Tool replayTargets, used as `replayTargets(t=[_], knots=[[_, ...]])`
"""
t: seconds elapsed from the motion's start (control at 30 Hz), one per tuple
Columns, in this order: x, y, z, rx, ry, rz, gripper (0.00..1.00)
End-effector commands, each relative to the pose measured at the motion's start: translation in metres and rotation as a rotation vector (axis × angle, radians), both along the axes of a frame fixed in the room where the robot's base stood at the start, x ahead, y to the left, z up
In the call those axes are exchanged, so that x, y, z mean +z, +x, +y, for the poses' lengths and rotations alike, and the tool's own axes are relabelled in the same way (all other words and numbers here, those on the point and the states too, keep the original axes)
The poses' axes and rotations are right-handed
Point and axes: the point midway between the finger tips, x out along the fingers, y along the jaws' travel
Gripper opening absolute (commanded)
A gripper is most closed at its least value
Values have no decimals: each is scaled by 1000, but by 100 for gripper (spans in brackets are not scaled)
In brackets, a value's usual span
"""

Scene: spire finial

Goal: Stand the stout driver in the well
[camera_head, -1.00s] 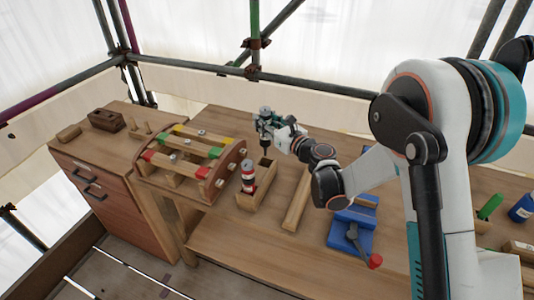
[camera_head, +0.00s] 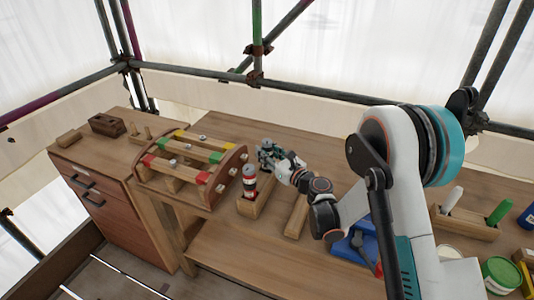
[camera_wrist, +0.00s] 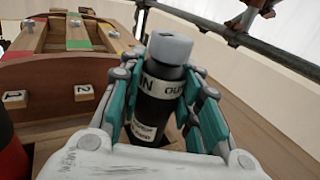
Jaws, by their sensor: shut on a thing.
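My gripper (camera_head: 268,155) is shut on a dark, thick-bodied driver (camera_wrist: 160,85) with a grey cap and white printed labels. In the wrist view the driver stands about upright between my teal fingers. Its lower end is hidden, so I cannot tell how far it is in the well. My gripper is low over the far end of a wooden block-like holder (camera_head: 246,208). A red driver (camera_head: 249,188) with a grey cap and a pale band stands in the near end of this holder. The far well is hidden by my gripper and the red driver.
Left of the holder is a wooden rack (camera_head: 178,185) with red, green and yellow bars. A wooden strip (camera_head: 296,218) and a blue item (camera_head: 352,244) lie to the right. A holder with white and green handles (camera_head: 468,224) is farther right. Scaffold poles run behind the bench.

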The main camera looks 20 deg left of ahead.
Motion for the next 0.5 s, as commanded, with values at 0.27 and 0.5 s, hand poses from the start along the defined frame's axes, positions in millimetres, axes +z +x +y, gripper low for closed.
replayTargets(t=[0.27, 0.5], knots=[[-2, 0, 0, 0, 0, 0, 49], [-2, 0, 0, 0, 0, 0, 51]])
